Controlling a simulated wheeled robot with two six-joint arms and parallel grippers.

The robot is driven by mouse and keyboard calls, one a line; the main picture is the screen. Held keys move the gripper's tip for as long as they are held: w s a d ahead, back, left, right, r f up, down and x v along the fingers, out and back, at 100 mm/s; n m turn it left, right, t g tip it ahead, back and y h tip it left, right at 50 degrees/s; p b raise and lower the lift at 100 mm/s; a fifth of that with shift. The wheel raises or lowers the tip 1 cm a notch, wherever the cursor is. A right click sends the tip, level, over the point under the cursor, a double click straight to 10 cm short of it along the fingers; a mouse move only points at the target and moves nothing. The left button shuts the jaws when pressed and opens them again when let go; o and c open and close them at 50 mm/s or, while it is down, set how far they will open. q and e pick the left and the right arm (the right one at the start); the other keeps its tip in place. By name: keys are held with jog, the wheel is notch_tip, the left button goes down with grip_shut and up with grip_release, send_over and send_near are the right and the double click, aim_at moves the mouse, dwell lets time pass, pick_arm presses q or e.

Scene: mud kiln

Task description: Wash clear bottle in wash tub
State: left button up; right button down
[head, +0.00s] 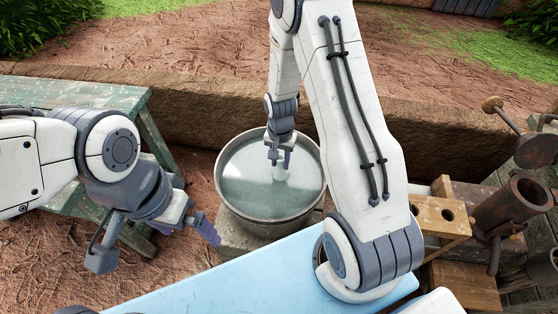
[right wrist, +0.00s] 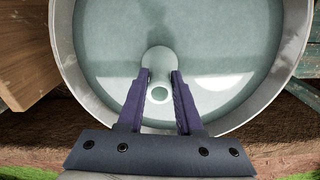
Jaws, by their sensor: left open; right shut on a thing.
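The wash tub (head: 223,197) is a round grey metal basin filled with pale water, standing on a block in the middle of the head view. My right gripper (head: 280,163) reaches down into the tub and is shut on the clear bottle (head: 280,174). In the right wrist view the bottle (right wrist: 159,66) stands between the two purple fingers (right wrist: 160,95), its round mouth toward the camera, and its lower part is in or over the water. How deep it sits is hard to tell. My left gripper (head: 160,243) is open and empty, left of the tub and apart from it.
A green wooden table (head: 75,92) stands at the left. A light blue surface (head: 235,277) lies in front of the tub. At the right are a wooden block with holes (head: 436,215) and a rusty metal pipe (head: 515,203). A low earth ledge (head: 215,110) runs behind the tub.

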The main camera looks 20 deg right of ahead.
notch_tip(320, 180, up, 16)
jog(key=p, duration=1.3)
jog(key=shift+r, duration=0.25)
jog(key=shift+a+f, duration=0.1)
